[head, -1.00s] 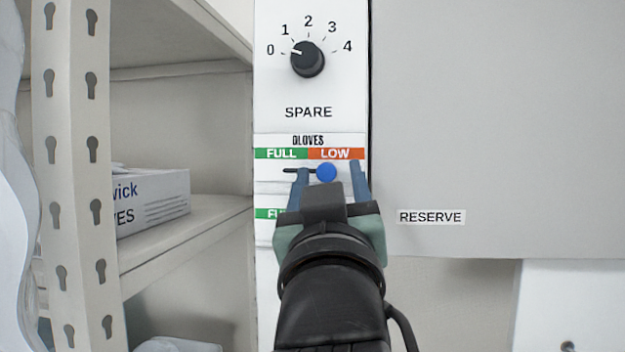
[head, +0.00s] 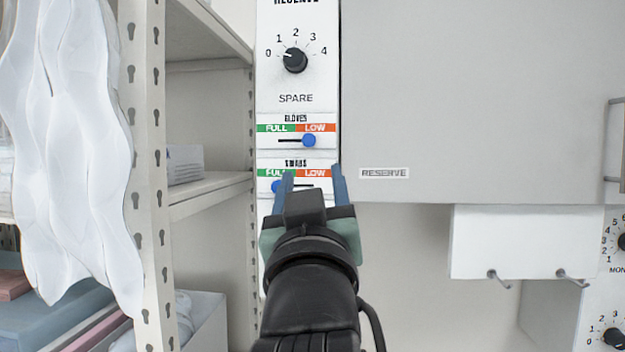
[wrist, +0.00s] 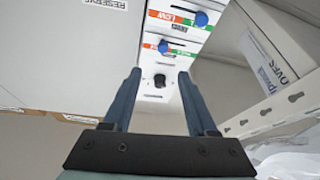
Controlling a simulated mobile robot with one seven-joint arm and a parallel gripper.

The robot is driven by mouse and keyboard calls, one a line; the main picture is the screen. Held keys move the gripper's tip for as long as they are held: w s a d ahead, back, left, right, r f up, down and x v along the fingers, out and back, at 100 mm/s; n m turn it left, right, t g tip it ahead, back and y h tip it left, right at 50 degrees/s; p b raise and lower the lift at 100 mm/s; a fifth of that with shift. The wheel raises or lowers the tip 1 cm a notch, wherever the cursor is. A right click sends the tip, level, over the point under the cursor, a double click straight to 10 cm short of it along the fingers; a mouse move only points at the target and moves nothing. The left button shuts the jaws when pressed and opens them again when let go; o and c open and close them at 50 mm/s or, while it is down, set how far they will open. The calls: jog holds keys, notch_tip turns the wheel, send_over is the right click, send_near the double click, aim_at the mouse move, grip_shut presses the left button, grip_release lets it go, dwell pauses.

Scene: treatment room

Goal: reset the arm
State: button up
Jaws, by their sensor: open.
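My gripper (head: 312,173) is open and empty, its two blue fingers pointing at the narrow white panel. In the head view it covers part of the lower slider. The gloves slider's blue knob (head: 309,140) sits near the LOW end of its slot, just above the fingertips. The lower slider's blue knob (head: 277,186) sits at the FULL side, partly beside the left finger. In the wrist view the panel is upside down. There the gripper (wrist: 159,74) has the black spare dial (wrist: 159,81) between its fingertips in the picture, and both blue knobs lie beyond. I see no contact.
A large grey cabinet labelled RESERVE (head: 470,100) borders the panel on the right. A shelf rack with a perforated post (head: 147,200) and a white hanging sheet (head: 65,150) stand on the left. A white hook board (head: 520,240) hangs at right.

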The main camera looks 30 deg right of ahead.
jog(key=shift+w+d+f, duration=0.15)
jog(key=shift+w, duration=0.15)
jog(key=shift+s, duration=0.1)
jog(key=s+a+r+n+t+y, duration=0.1)
jog(key=s+a+y, duration=0.4)
jog(key=a, duration=0.5)
jog(key=s+a+r+n+t+y, duration=0.2)
jog(key=s+a+t+y, duration=0.3)
jog(key=a, duration=0.5)
jog(key=shift+s+a+r+n+t+y, duration=0.3)
jog(key=shift+s+r+t, duration=0.55)
jog(key=shift+s, duration=0.3)
